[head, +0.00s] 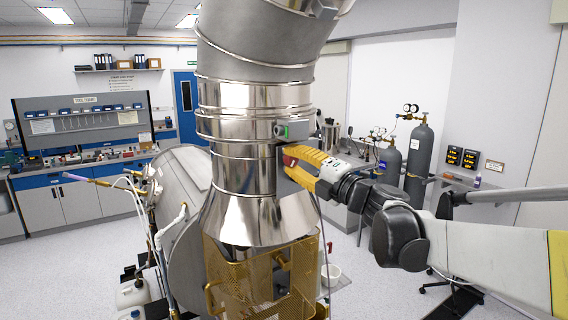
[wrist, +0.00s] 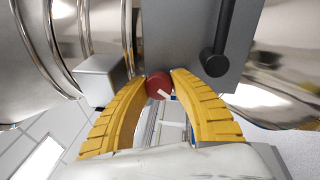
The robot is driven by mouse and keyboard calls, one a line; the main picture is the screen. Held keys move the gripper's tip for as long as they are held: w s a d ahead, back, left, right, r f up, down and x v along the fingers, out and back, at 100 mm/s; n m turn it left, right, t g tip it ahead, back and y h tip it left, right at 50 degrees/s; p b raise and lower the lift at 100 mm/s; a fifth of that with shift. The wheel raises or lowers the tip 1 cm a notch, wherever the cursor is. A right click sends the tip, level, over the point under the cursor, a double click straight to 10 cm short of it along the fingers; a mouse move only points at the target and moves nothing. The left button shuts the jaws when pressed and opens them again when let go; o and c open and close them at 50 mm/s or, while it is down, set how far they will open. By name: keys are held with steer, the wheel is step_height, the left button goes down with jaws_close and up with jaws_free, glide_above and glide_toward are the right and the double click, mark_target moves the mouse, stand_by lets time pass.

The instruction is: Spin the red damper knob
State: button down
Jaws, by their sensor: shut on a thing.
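The red damper knob (wrist: 159,86) is a small round knob with a white pointer mark, mounted on a grey box (wrist: 190,35) on the steel duct. My gripper (wrist: 159,80) has yellow ribbed fingers, one on each side of the knob, with their tips closed against it. In the head view my gripper (head: 288,158) reaches the duct (head: 240,160) from the right. A bit of the red knob (head: 290,161) shows there, mostly hidden by the fingers.
A black lever (wrist: 218,62) sits on the same box beside the knob. A small grey box with a green light (head: 289,130) is just above my gripper. A yellow mesh guard (head: 262,280) stands below. Gas cylinders (head: 418,160) stand at the right.

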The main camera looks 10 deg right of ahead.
steer(key=shift+m, duration=0.3)
steer(key=shift+m+h, duration=0.3)
steer(key=shift+m, duration=0.7)
steer(key=c, duration=1.1)
jaws_free()
steer(key=shift+a, duration=0.15)
steer(key=shift+o, duration=0.2)
